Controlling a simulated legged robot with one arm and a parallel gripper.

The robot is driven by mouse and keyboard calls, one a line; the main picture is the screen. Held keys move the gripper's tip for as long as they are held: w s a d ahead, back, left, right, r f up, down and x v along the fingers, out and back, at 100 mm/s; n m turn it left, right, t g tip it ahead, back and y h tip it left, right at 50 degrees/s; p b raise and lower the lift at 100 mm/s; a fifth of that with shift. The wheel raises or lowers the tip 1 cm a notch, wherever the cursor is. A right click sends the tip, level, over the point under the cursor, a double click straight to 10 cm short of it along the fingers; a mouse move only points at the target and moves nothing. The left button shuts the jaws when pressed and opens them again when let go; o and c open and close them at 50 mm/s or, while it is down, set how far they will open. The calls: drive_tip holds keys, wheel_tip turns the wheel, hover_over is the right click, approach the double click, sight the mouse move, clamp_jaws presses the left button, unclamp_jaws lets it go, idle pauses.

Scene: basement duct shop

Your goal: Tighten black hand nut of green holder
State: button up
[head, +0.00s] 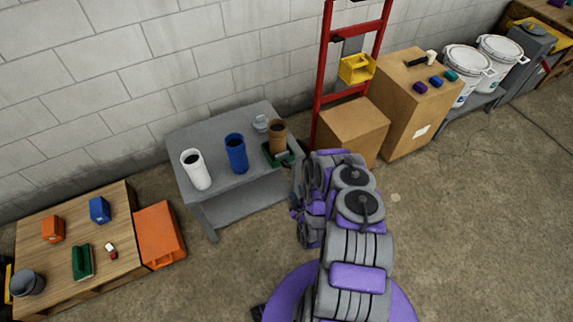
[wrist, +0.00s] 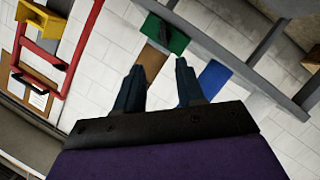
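The green holder (head: 293,158) sits at the right end of the grey table, with a brown cylinder (head: 277,137) standing in it. In the wrist view the green holder (wrist: 178,40) lies beyond my fingertips, and the brown cylinder (wrist: 151,62) shows partly between and behind them. A dark part on the holder (wrist: 158,29) looks like the black hand nut, though its shape is unclear. My gripper (wrist: 159,66) is open and empty, its two fingers apart and pointing toward the holder without visible contact. In the head view my arm hides the gripper's fingers.
A white cup (head: 196,170), a blue cup (head: 236,153) and a small pale jar (head: 261,123) share the grey table (head: 218,203). A red hand truck (head: 318,90) and cardboard boxes (head: 352,130) stand close at right. A wooden platform (head: 75,240) with small items lies left.

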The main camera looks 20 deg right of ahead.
sight(286, 165)
drive_tip(key=a+b+x, duration=0.1)
drive_tip(key=b+x, duration=0.2)
drive_tip(key=x, duration=1.4)
drive_tip(key=shift+w+f, duration=0.1)
drive_tip(key=shift+f, duration=0.05)
drive_tip(key=shift+c, duration=0.2)
drive_tip(key=c, duration=0.7)
drive_tip(key=shift+o, duration=0.2)
